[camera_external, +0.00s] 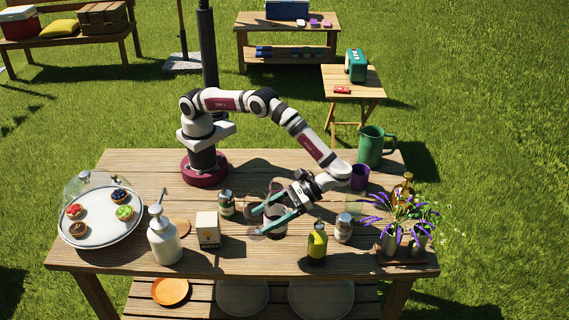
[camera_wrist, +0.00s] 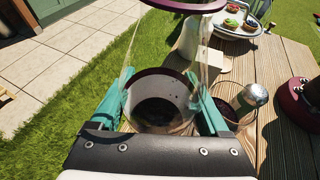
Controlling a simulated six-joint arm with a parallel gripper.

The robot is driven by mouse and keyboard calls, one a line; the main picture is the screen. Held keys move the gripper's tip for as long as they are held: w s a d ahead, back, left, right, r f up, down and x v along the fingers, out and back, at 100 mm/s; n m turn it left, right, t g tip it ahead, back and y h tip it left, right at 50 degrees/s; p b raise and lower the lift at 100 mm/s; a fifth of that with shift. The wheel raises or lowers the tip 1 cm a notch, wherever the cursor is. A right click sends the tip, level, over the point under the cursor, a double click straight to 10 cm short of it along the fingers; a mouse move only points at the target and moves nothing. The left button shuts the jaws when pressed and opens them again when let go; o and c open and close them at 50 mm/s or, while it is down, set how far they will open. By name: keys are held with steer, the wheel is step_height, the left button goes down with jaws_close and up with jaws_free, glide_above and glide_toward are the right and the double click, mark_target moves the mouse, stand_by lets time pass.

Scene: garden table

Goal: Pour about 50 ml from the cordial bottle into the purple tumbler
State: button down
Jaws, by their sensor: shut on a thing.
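My gripper (camera_external: 264,222) is shut on a clear vessel with a dark purple rim (camera_wrist: 186,4) and something dark in its bottom. The vessel stands between the teal fingers, low over the table's front middle; I cannot tell whether it touches the wood. A purple cup (camera_external: 359,178), which fits the tumbler, stands back right by the green jug, apart from my gripper. A yellow-green bottle (camera_external: 317,243) stands upright right of my gripper. An amber bottle (camera_external: 403,188) stands at the right behind the flowers. I cannot read which is the cordial.
A carton (camera_external: 208,230), pump dispenser (camera_external: 164,238) and domed pastry tray (camera_external: 100,232) are left. A second can (camera_external: 343,228), flowers (camera_external: 390,225) and green jug (camera_external: 371,146) are right.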

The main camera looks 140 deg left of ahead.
steer(key=shift+r, duration=0.5)
steer(key=w+a+r+n+t+y, duration=0.15)
steer(key=a+n+t, duration=1)
steer(key=a, duration=1.45)
steer(key=s+a+n+t+y, duration=0.3)
steer(key=s+a, duration=0.2)
steer(key=a, duration=0.4)
steer(key=s+a+n+t+y, duration=0.3)
steer(key=s+a+n, duration=0.15)
steer(key=a, duration=0.45)
step_height(320, 180, down, 9)
steer(key=m, duration=0.1)
steer(key=shift+s+r+g, duration=0.15)
steer(key=shift+g, duration=0.2)
